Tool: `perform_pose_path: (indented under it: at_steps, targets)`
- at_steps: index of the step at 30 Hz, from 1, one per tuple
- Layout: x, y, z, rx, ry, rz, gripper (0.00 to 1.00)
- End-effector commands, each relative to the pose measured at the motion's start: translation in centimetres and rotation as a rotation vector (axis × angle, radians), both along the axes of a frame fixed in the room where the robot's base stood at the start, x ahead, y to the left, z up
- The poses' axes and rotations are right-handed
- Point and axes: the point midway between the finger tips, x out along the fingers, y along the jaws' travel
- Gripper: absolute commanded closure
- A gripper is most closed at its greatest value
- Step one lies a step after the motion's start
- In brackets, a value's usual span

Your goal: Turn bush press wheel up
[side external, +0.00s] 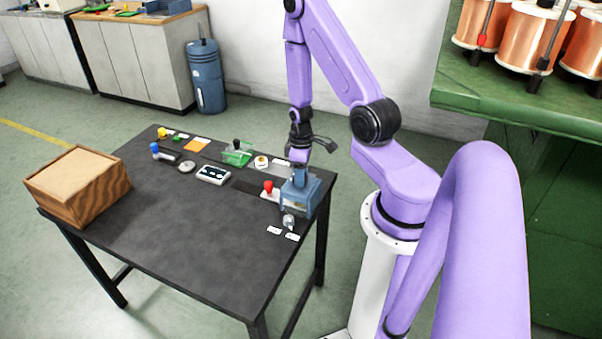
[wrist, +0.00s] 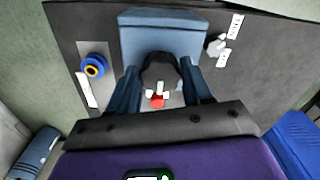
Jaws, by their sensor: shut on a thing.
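The blue bush press (side external: 300,192) stands at the right end of the dark table, and its blue body (wrist: 165,35) fills the upper middle of the wrist view. My gripper (side external: 299,180) is down at the press. In the wrist view its two blue-grey fingers (wrist: 160,82) flank a dark round piece, which I take to be the bush press wheel (wrist: 160,69), and are shut on it. A white cross shape and a small red patch show at this piece. The fingers and press hide much of the wheel in the side view.
Beside the press are a red knob (side external: 268,187), a grey switch (side external: 289,221) and two white labels (side external: 283,234). A green tray (side external: 237,153) and other controls line the back. A wooden box (side external: 78,185) sits at the left. The table's front middle is clear.

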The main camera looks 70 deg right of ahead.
Motion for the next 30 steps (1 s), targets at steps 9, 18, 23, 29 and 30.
perform_pose_path:
  at_steps: [9, 18, 23, 29, 30]
  targets:
    - [-0.03, -0.07, 0.05, 0.001, 0.001, 0.157, 0.81]
    - [-0.03, -0.1, 0.05, 0.001, 0.001, 0.202, 0.81]
    - [-0.02, -0.11, 0.05, 0.001, 0.001, 0.204, 0.81]
    - [-0.02, -0.11, 0.05, 0.001, 0.001, 0.203, 0.47]
    - [-0.02, -0.12, 0.05, 0.001, 0.001, 0.203, 0.34]
